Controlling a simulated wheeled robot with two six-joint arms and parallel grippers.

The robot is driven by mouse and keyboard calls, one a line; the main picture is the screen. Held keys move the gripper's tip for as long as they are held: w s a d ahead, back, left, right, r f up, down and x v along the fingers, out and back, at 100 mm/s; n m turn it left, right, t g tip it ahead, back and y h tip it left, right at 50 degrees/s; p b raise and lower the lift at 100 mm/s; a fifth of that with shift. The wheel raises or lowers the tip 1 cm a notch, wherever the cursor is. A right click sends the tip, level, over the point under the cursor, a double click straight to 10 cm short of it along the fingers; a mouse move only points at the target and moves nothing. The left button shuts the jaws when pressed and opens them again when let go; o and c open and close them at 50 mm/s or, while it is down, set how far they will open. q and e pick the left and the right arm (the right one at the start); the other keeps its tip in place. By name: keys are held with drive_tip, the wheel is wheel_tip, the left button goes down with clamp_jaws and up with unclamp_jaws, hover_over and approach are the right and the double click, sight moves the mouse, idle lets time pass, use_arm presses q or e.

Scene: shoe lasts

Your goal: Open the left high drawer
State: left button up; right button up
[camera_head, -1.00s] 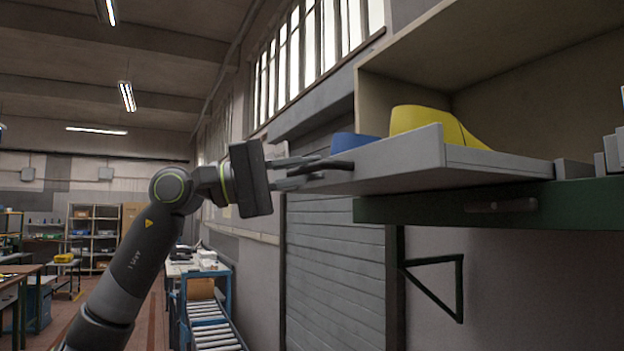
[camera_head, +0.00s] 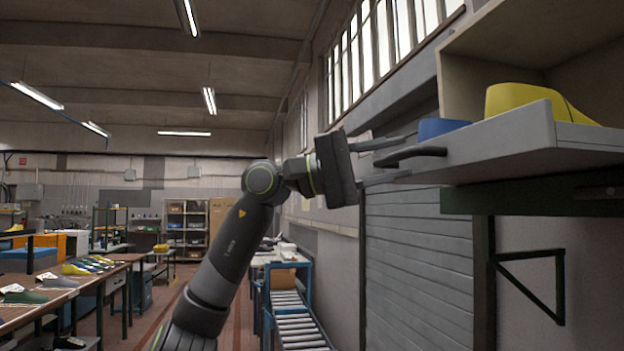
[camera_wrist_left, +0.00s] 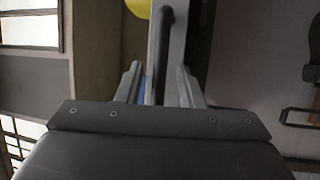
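The grey drawer (camera_head: 500,145) stands pulled out from the beige cabinet, with a dark bar handle (camera_head: 412,156) on its front. A yellow shoe last (camera_head: 535,98) and a blue one (camera_head: 440,127) show above its wall. My left gripper (camera_head: 395,158) is at the handle with its fingers spread, one above and one below it. In the left wrist view the handle (camera_wrist_left: 165,50) runs between the two separate fingers (camera_wrist_left: 160,85), with visible gaps on both sides. The yellow last (camera_wrist_left: 139,7) shows at the top edge there. My right gripper is out of view.
A dark green shelf edge (camera_head: 540,197) and a triangular bracket (camera_head: 530,285) sit below the drawer. Workbenches with shoes (camera_head: 80,265) are at the left. The air left of the gripper is clear.

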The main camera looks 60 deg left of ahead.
use_arm(q)
drive_tip(key=b+v, duration=0.8)
drive_tip(key=v, duration=0.8)
drive_tip(key=shift+s+a, duration=0.25)
drive_tip(key=shift+a, duration=0.05)
drive_tip(key=shift+f, duration=0.1)
